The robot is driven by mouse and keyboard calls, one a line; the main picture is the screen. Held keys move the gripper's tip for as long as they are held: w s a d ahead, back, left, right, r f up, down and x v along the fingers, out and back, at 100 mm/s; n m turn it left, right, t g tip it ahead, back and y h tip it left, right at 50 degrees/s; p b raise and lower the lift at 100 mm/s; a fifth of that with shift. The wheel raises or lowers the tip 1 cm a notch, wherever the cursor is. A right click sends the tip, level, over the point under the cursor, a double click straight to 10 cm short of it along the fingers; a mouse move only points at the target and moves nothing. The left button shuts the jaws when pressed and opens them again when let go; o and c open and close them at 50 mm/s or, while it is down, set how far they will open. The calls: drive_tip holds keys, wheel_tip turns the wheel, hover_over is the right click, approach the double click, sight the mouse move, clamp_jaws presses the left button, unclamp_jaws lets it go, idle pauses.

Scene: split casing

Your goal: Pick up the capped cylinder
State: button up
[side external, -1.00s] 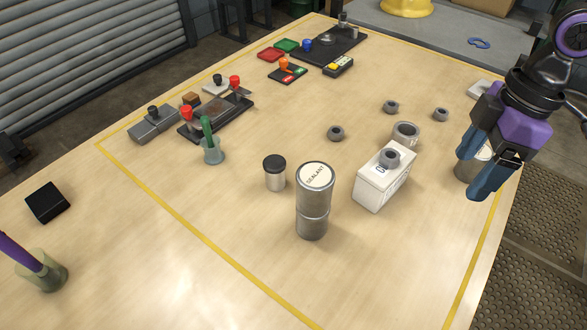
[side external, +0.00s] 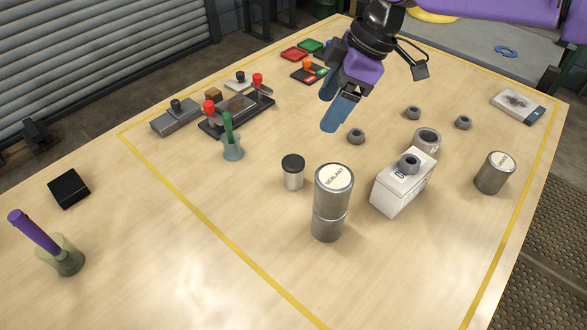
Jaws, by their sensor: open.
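The capped cylinder (side external: 293,173) is a small silver can with a black lid. It stands upright on the table near the middle, left of and behind the tall sealant can. My gripper (side external: 334,107) is in the air above the table, behind and to the right of the capped cylinder in the picture. Its blue fingers point down, apart from the cylinder, and hold nothing that I can see. One finger partly overlaps the other in this view.
The tall sealant can (side external: 330,203) stands close to the capped cylinder. A white box (side external: 403,182) with a grey ring on top, another can (side external: 494,173) and several grey rings stand to the right. A green-handled tool in a cup (side external: 231,140) stands left. Table in front is clear.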

sight(298, 161)
drive_tip(key=x, duration=1.2)
drive_tip(key=shift+s+x, duration=0.2)
drive_tip(key=shift+x, duration=1.15)
drive_tip(key=shift+s+x, duration=0.25)
drive_tip(key=shift+x, duration=1.1)
drive_tip(key=c, duration=1.1)
